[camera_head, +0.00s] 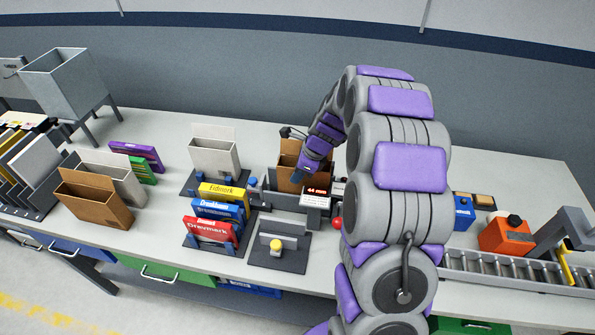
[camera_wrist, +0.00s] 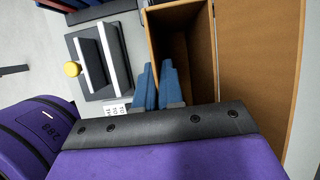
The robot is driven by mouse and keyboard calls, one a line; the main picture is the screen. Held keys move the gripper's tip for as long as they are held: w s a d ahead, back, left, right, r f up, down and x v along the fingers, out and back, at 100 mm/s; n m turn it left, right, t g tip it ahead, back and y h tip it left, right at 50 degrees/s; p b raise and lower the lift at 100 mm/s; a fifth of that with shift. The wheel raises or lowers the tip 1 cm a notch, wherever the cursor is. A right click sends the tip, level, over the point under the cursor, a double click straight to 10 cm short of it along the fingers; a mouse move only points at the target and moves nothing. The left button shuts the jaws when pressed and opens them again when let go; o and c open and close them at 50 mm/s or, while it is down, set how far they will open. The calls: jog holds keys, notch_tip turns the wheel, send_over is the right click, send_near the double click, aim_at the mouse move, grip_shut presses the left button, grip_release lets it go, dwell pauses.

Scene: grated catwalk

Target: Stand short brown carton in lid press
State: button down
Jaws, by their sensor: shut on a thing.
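The brown carton (camera_head: 288,163) is open at the top with its lid flap raised, and stands roughly upright at the middle of the bench. My gripper (camera_head: 300,176) is shut on one wall of it. In the wrist view the blue fingertips (camera_wrist: 157,84) pinch the wall of the brown carton (camera_wrist: 180,15), whose inside is empty. A grey fixture with a "44 mm" display (camera_head: 317,193) and a red ball knob is right at the carton's lower front; I cannot tell whether the carton rests in it. Which fixture is the lid press is not clear.
A dark plate with a yellow knob (camera_head: 276,245) lies in front. Racked small boxes (camera_head: 213,228) and a grey carton (camera_head: 214,155) stand left of it. Another brown carton (camera_head: 95,205) is further left. An orange box (camera_head: 505,235) and roller track (camera_head: 500,268) are right.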

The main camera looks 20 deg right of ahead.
jog(key=shift+f, duration=1.95)
jog(key=c, duration=1.2)
grip_release()
jog(key=shift+f, duration=0.1)
jog(key=shift+s, duration=0.15)
jog(key=c, duration=0.3)
jog(key=shift+a, duration=0.1)
